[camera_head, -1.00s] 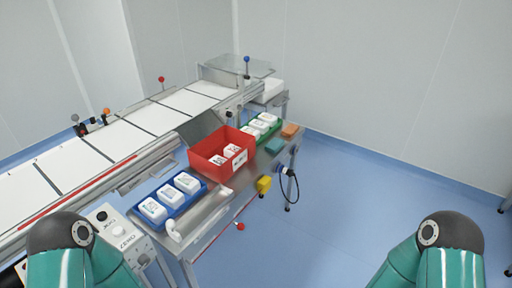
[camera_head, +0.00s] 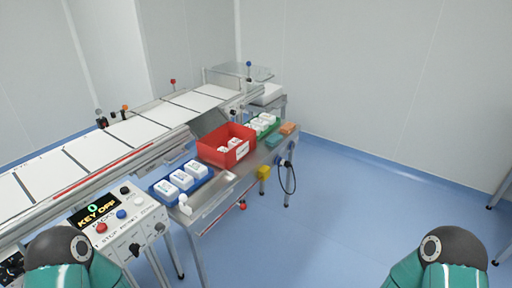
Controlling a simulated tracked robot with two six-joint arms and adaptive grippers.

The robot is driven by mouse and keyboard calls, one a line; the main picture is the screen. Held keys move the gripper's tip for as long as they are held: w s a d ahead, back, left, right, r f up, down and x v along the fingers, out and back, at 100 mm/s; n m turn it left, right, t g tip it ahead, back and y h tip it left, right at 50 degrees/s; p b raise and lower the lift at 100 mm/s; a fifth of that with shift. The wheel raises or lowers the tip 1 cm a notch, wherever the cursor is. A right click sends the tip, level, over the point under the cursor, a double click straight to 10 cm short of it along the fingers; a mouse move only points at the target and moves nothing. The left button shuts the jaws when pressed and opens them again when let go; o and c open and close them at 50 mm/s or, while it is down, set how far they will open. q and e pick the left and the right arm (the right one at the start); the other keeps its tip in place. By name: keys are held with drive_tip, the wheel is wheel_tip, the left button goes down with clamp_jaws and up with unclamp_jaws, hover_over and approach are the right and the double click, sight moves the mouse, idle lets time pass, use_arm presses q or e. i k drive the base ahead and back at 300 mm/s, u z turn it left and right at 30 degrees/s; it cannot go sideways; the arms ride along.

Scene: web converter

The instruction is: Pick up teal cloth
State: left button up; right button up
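A small teal cloth (camera_head: 273,142) lies folded on the metal side table, to the right of the red bin and in front of the green tray. An orange cloth (camera_head: 288,129) lies just beyond it. Both of my arms show only as teal and dark joints at the bottom left and bottom right corners. My grippers are outside the view, and nothing of mine is near the teal cloth.
The red bin (camera_head: 212,155), blue tray (camera_head: 165,200) and green tray (camera_head: 255,137) hold white packs on the table. A control panel (camera_head: 128,226) stands front left beside the conveyor (camera_head: 101,145). Blue floor (camera_head: 330,215) on the right is clear.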

sight(274, 139)
drive_tip(key=u, duration=0.1)
drive_tip(key=k, duration=0.2)
drive_tip(key=z, duration=0.3)
drive_tip(key=i, duration=0.75)
drive_tip(key=u, duration=0.25)
drive_tip(key=k, duration=0.7)
drive_tip(key=z, duration=0.35)
drive_tip(key=i, duration=0.75)
drive_tip(key=u, duration=1)
